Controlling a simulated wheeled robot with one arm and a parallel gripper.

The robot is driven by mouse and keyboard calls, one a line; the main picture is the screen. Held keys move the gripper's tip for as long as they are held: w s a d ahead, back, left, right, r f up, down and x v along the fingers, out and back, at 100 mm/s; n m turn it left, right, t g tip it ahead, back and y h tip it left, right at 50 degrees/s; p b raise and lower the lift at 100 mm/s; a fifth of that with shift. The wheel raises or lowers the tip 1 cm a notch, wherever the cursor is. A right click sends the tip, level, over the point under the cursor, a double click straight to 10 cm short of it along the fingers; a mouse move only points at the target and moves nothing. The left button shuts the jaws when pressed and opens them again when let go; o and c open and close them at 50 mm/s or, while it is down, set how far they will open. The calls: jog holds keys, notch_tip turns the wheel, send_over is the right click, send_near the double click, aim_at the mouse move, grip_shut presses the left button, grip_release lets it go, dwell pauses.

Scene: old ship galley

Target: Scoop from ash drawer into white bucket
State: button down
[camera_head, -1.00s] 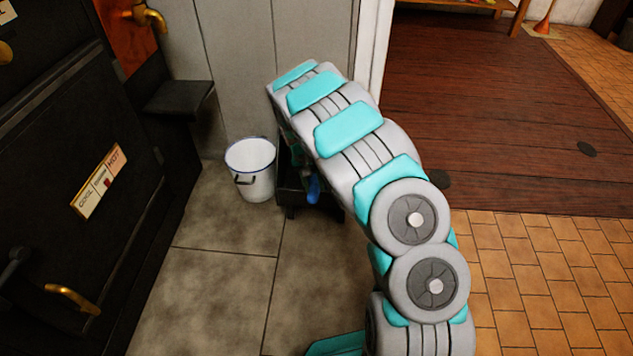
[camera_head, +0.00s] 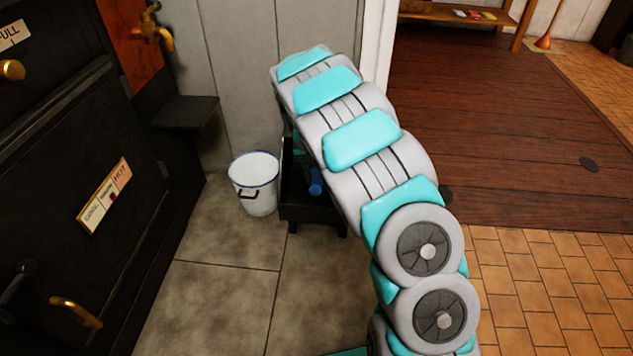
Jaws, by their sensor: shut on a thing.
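The white bucket (camera_head: 257,202) with a blue rim and a dark handle stands upright on the grey tiles near the wall. It looks empty from here. Right beside it on the right is a black open box on short legs (camera_head: 310,214), partly behind my arm; I cannot tell whether it is the ash drawer. A blue rod-like piece (camera_head: 316,181), perhaps a scoop handle, shows at the box, its ends hidden. My arm reaches over the box and hides its right side. My gripper is hidden behind the arm, so its fingers and any ash cannot be seen.
A black stove front (camera_head: 65,190) with brass fittings fills the left side. A dark ledge (camera_head: 184,113) juts out above and left of the bucket. The pale wall (camera_head: 245,70) stands close behind. The grey floor (camera_head: 225,290) in front is clear.

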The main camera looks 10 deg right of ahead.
jog(key=shift+r, duration=0.1)
jog(key=s+a+r, duration=0.3)
jog(key=s+r, duration=0.4)
jog(key=s, duration=0.1)
jog(key=shift+s+p, duration=0.3)
jog(key=shift+p, duration=0.05)
dwell(1.0)
jog(key=shift+d, duration=0.1)
